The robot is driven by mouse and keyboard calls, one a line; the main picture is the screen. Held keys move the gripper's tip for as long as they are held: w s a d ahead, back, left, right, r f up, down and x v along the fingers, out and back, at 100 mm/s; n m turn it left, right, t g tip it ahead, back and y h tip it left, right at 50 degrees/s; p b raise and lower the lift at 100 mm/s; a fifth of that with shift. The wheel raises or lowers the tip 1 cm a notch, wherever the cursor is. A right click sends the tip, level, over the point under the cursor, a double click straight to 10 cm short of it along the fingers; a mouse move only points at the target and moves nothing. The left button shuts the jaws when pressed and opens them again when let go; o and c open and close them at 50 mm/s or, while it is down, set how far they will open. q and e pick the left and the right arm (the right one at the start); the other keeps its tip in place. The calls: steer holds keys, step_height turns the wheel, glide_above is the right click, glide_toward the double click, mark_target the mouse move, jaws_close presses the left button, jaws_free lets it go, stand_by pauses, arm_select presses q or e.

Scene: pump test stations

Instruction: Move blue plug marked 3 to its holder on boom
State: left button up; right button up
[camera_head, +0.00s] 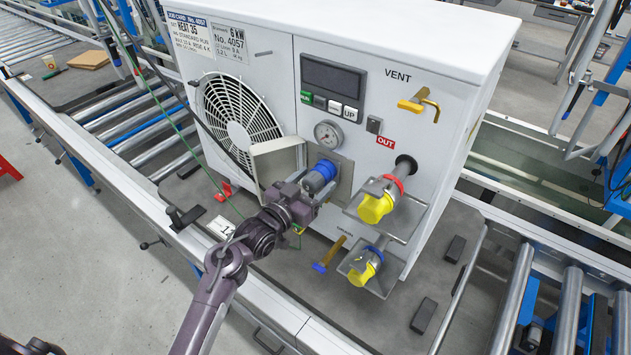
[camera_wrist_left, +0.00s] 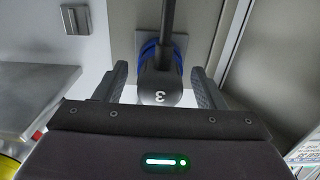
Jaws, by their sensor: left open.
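The blue plug marked 3 (camera_head: 324,170) sits at the socket plate in the open-lidded recess on the front of the white pump unit (camera_head: 430,60). In the left wrist view the plug (camera_wrist_left: 159,88) shows its blue ring, dark grey body with the 3, and a dark cable running up from it. My left gripper (camera_head: 311,190) is at the plug; in the left wrist view its open fingers (camera_wrist_left: 160,84) stand on either side of the plug, with gaps visible. I cannot make out the plug's holder on the boom for certain. My right gripper is not in view.
The box's open lid (camera_head: 277,163) stands left of the plug. Two yellow-capped fittings (camera_head: 375,208) on brackets stick out at the right. A yellow vent lever (camera_head: 411,105) is above. Thin green and black cables hang at the left. Roller conveyors (camera_head: 140,125) lie on both sides.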

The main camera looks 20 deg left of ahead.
mark_target(308, 188)
arm_select(q)
steer(key=shift+w+d, duration=0.15)
steer(key=shift+w, duration=0.35)
stand_by(0.8)
steer(key=shift+p, duration=0.3)
steer(key=c, duration=1.3)
steer(key=shift+p+v, duration=0.55)
steer(key=shift+v, duration=0.45)
steer(key=shift+p+v, duration=1)
steer(key=shift+v, duration=1.05)
steer(key=shift+r, duration=0.15)
